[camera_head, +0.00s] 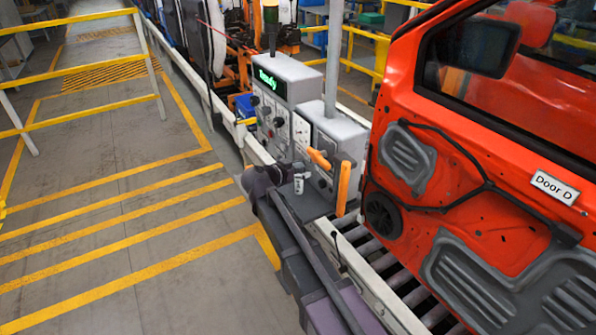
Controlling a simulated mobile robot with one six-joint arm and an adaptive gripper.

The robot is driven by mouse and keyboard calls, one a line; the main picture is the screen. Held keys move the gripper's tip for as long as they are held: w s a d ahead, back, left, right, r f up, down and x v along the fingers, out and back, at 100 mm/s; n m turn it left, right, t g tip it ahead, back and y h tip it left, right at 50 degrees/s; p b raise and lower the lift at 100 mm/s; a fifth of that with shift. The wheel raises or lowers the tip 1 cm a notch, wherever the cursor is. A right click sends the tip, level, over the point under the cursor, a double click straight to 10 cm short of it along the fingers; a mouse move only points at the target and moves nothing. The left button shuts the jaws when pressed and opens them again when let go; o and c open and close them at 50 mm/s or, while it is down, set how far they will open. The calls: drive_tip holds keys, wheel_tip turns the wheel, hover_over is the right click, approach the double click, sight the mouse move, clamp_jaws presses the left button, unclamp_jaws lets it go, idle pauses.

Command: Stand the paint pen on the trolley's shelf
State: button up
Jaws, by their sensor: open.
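My gripper (330,173) is in the middle of the head view, in front of the grey control cabinets. Two orange pieces that look like its fingers stand apart. It looks open, and I see nothing clearly held between them. My dark arm runs up to it from the bottom of the picture. I cannot make out the paint pen. I see no trolley or shelf that I can identify.
A red car door (440,180) labelled "Door D" fills the right side, above a roller conveyor (418,296). A grey control cabinet (290,75) with a green display stands behind my gripper. Yellow railings (80,75) are upper left. The yellow-striped floor (110,225) at left is clear.

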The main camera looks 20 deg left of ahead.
drive_tip(key=shift+r, duration=0.1)
drive_tip(key=shift+s+r, duration=0.1)
drive_tip(key=p+v, duration=0.4)
drive_tip(key=v, duration=0.7)
drive_tip(key=shift+s+r+p, duration=0.2)
drive_tip(key=shift+s+p, duration=0.15)
drive_tip(key=shift+p, duration=0.05)
